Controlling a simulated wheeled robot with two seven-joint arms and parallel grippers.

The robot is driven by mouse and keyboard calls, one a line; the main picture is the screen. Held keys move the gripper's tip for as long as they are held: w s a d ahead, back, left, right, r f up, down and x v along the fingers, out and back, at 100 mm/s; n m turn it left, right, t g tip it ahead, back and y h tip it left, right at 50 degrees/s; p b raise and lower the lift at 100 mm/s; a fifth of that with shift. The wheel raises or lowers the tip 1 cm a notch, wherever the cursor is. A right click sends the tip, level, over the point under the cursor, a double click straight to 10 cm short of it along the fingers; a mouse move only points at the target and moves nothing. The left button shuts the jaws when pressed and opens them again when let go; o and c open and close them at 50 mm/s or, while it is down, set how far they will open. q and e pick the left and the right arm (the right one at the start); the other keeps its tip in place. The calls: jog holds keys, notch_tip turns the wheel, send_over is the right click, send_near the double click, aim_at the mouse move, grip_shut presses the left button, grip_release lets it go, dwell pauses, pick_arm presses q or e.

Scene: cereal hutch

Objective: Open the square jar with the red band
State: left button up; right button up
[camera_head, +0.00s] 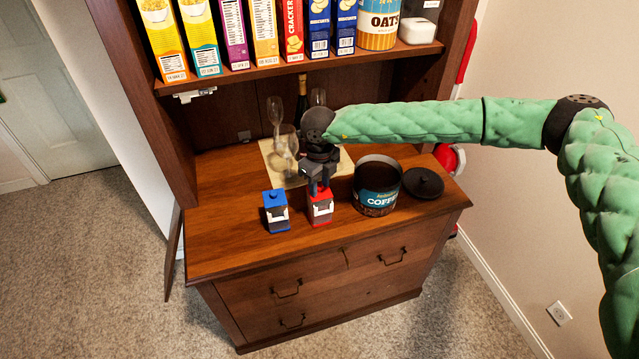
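The square jar with the red band (321,211) stands upright near the front of the wooden counter, with a dark body and a pale label. My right gripper (319,188) points down at its top, with the fingertips at the red lid. The fingers hide the lid's knob, so I cannot tell whether they are closed on it. The lid appears to sit on the jar. A similar square jar with a blue band (276,212) and a knobbed lid stands to its left. My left gripper is not in view.
An open coffee canister (377,187) stands just right of the red jar, with a black round lid (423,183) beside it. Wine glasses (275,112) and a dark bottle stand behind on a light mat (269,149). A shelf of boxes (265,75) hangs above.

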aim_at(319, 186)
grip_shut()
jog(key=shift+r, duration=0.2)
jog(key=shift+r, duration=2.35)
